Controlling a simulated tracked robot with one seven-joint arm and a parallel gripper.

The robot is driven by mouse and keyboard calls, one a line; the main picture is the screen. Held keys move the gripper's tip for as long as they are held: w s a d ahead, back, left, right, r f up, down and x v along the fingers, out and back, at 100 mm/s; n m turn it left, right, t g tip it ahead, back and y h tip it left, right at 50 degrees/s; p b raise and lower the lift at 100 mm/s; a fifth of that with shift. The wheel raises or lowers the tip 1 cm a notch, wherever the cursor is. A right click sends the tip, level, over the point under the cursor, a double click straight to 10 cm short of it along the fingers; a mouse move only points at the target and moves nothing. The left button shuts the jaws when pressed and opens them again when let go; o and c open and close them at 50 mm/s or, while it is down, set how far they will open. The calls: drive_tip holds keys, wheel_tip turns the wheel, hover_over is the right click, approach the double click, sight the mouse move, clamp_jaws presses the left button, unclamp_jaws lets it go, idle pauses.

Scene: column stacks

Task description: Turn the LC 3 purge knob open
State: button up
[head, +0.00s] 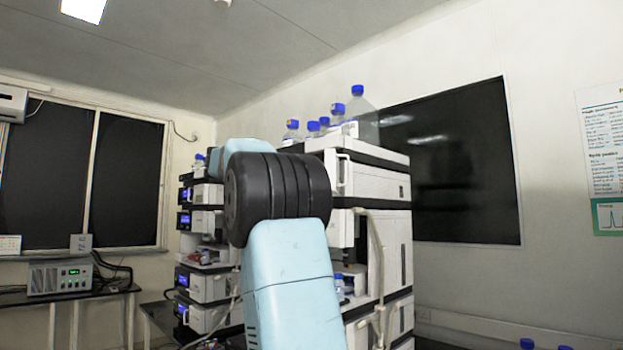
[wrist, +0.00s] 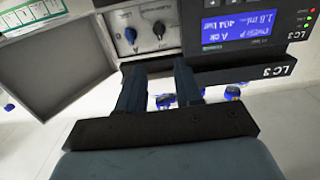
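In the head view my arm hides the gripper.
Column stacks (head: 372,185) stand around my arm in the head view, with blue-capped bottles (head: 358,106) on top. More instrument modules (head: 207,288) stand to the left. A bench with a grey box (head: 60,277) is at far left. Blue-capped bottles (wrist: 166,101) show beyond my fingers.

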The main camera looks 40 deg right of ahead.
drive_tip(key=d, duration=0.9)
drive_tip(key=w+d, duration=0.1)
drive_tip(key=d, duration=0.3)
drive_tip(key=shift+w+d+r, duration=0.1)
drive_tip(key=shift+d+r, duration=0.1)
drive_tip(key=shift+d, duration=0.2)
clamp_jaws()
